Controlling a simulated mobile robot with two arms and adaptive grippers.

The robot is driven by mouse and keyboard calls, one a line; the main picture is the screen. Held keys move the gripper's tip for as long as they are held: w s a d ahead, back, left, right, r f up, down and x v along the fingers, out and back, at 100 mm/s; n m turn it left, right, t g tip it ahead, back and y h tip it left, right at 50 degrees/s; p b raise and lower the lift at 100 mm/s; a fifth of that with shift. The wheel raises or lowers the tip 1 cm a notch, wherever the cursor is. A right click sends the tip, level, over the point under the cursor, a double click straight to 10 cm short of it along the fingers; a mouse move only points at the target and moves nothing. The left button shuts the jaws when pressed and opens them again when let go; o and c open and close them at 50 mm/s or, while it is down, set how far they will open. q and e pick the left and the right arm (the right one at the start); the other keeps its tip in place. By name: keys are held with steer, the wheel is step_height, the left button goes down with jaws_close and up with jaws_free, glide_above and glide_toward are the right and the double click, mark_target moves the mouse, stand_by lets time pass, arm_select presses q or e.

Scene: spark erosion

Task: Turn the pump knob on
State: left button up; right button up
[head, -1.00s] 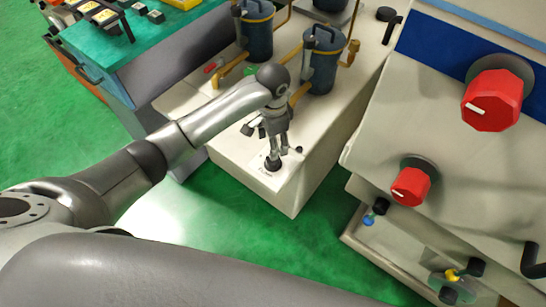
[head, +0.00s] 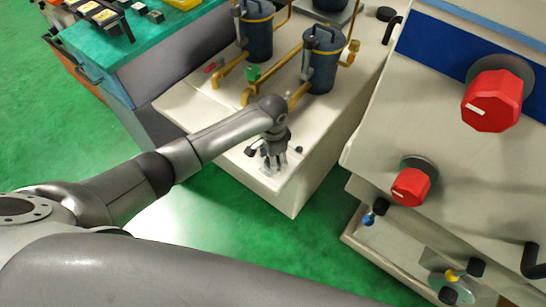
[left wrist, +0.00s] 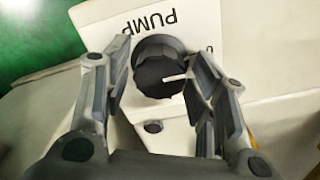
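The pump knob (left wrist: 158,68) is a dark round knob with a white pointer line. It sits on a white plate (left wrist: 205,20) lettered "PUMP" in the left wrist view. My left gripper (left wrist: 165,85) is open, with one finger on each side of the knob; whether the fingers touch it I cannot tell. The pointer line points to the right in that view. In the head view my left gripper (head: 274,163) points down at the front corner of the white cabinet (head: 240,125) and hides most of the knob. My right gripper is not in view.
Dark canisters (head: 322,60) with yellow pipes stand on the cabinet behind my left arm. A cream machine with a large red knob (head: 492,100) and a smaller red knob (head: 410,187) stands at right. A teal-topped bench (head: 140,40) stands at upper left. Green floor lies between.

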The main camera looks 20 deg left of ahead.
arm_select(q)
steer(key=c, duration=0.7)
steer(key=shift+r+m, duration=0.1)
steer(key=shift+m, duration=0.2)
steer(key=m+p, duration=0.2)
steer(key=shift+m, duration=0.3)
steer(key=m+p, duration=0.1)
steer(key=m, duration=0.2)
steer(key=shift+m, duration=0.3)
steer(key=m, duration=0.5)
steer(key=shift+m, duration=0.3)
steer(key=m, duration=0.5)
steer(key=shift+m, duration=0.4)
steer(key=o, duration=1)
